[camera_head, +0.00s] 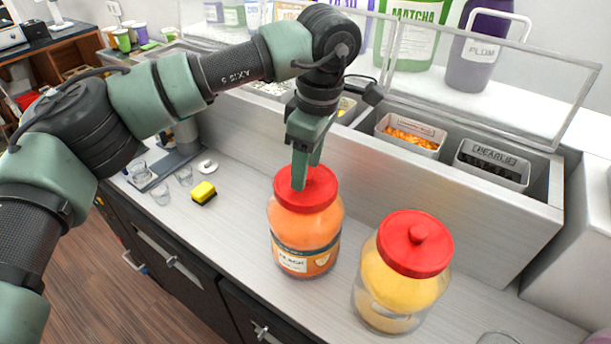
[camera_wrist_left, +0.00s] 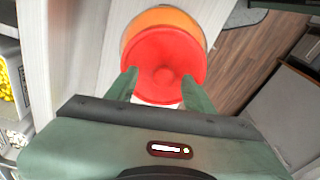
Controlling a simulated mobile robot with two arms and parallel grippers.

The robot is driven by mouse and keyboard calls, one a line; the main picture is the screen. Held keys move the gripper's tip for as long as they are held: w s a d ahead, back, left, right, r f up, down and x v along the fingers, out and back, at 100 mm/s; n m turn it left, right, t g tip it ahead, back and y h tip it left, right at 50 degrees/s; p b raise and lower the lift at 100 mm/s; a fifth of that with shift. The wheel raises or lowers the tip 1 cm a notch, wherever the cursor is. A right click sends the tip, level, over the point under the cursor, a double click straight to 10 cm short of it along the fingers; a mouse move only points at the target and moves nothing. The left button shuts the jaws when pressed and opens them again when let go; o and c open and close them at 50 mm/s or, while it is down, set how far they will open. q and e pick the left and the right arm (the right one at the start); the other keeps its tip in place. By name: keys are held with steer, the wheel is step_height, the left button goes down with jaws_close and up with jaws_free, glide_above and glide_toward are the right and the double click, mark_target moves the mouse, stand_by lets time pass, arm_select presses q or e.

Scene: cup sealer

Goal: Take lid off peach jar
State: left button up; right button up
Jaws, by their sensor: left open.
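The peach jar (camera_head: 303,232) is an orange jar with a dark-banded label, standing upright on the counter in the head view. Its red lid (camera_head: 318,186) is on top of it. In the left wrist view the red lid (camera_wrist_left: 164,62) with its round knob (camera_wrist_left: 163,75) faces the camera, with the orange jar (camera_wrist_left: 165,18) showing around it. My left gripper (camera_head: 302,172) is over the lid from above, with its open fingers (camera_wrist_left: 158,85) on either side of the knob in the left wrist view. Whether the fingers touch the lid cannot be told. My right gripper is not in view.
A yellow jar (camera_head: 395,290) with a red knobbed lid stands close to the right. A yellow sponge (camera_head: 203,193) and small glasses (camera_head: 161,194) are at the left. Topping bins (camera_head: 409,134) and a raised clear cover (camera_head: 490,75) are behind.

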arm_select(q)
steer(key=shift+f, duration=0.25)
steer(key=shift+s, duration=0.3)
jaws_close()
steer(key=shift+w, duration=0.1)
